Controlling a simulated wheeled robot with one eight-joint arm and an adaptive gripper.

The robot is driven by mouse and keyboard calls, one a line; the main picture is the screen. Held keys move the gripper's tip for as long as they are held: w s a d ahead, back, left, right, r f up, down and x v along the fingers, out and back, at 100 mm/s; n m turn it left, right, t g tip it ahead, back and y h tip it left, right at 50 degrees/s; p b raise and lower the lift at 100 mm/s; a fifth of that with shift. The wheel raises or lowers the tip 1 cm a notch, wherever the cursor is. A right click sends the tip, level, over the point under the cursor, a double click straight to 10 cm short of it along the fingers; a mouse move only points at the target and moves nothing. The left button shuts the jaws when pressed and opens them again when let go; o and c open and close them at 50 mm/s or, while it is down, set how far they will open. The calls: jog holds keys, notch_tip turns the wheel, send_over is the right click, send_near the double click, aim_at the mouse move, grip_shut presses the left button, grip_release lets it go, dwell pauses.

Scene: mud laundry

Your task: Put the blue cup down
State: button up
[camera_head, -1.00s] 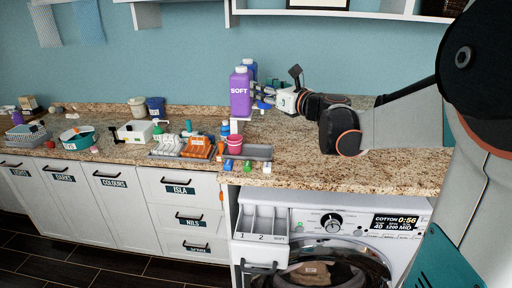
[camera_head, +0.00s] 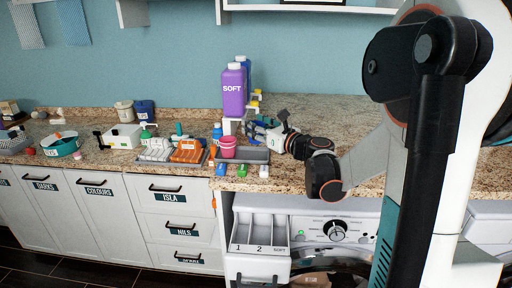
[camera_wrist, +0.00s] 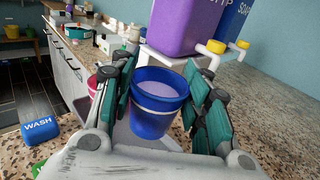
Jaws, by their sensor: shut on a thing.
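The blue cup (camera_wrist: 159,104) stands upright between the two green-padded fingers of my gripper (camera_wrist: 163,84) in the wrist view. In the head view my gripper (camera_head: 262,130) is low over the back of the tray (camera_head: 258,155), right of the pink cup (camera_head: 228,150). The fingers mostly hide the blue cup there.
A purple SOFT bottle (camera_head: 233,95) and a blue bottle stand on a white stand (camera_head: 231,127) close behind. Blue (camera_head: 221,170), green (camera_head: 242,171) and white (camera_head: 264,171) blocks line the tray's front. An orange rack (camera_head: 187,151) is at left. Counter right of my gripper is clear.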

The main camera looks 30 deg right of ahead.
aim_at(256, 141)
jog(key=shift+f+b, duration=0.85)
jog(key=shift+f, duration=1.9)
jog(key=shift+f, duration=0.2)
jog(key=o, duration=0.9)
jog(key=shift+o, duration=0.2)
jog(key=shift+r, duration=0.2)
jog(key=shift+s, duration=0.35)
jog(key=s+p, duration=0.1)
jog(key=s, duration=0.2)
jog(key=s+d, duration=0.1)
jog(key=s, duration=0.3)
jog(key=s+d+p, duration=0.1)
jog(key=s, duration=0.3)
jog(key=shift+s+d+p, duration=0.1)
jog(key=shift+d+p, duration=0.05)
jog(key=shift+p, duration=0.15)
